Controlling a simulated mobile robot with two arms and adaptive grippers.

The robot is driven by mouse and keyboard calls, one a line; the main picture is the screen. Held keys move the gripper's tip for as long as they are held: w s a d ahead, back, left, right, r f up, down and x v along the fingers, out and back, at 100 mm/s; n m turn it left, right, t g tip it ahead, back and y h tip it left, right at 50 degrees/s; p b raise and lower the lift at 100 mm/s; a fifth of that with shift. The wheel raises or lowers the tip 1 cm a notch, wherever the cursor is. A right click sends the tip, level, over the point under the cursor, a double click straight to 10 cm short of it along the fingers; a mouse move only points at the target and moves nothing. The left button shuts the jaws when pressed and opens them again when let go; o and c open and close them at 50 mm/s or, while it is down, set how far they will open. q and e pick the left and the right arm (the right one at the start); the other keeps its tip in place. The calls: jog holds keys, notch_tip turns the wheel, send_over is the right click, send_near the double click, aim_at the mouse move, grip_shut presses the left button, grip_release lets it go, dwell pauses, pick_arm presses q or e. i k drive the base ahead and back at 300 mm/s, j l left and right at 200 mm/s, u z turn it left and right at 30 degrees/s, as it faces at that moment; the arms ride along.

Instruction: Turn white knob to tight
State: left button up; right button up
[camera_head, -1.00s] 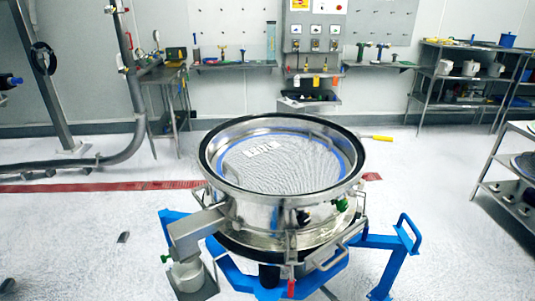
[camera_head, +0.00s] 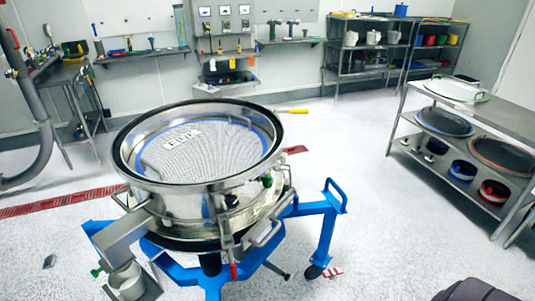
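The powder sifter (camera_head: 190,216) stands left of centre, a round steel drum with a mesh screen (camera_head: 200,150) inside a blue ring. It rests on a blue frame (camera_head: 316,208). A green knob (camera_head: 267,181) and a black knob (camera_head: 230,199) show on its front right side. Another green knob (camera_head: 97,271) is near the outlet at lower left. I cannot make out a white knob. Neither of my grippers is in view.
A steel shelf (camera_head: 495,125) with a white lid and round sieves stands at right. Wall benches and shelving (camera_head: 365,45) line the back. White floor (camera_head: 370,230) is clear between the sifter and the right shelf. A dark rounded shape (camera_head: 475,290) shows at the bottom edge.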

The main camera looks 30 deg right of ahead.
aim_at(283, 158)
jog(key=l+z, duration=0.7)
jog(key=z, duration=0.2)
jog(key=i+l+u, duration=0.15)
jog(key=l+u, duration=0.3)
jog(key=i+l+u, duration=0.1)
jog(key=l+u, duration=0.35)
jog(key=j, duration=0.1)
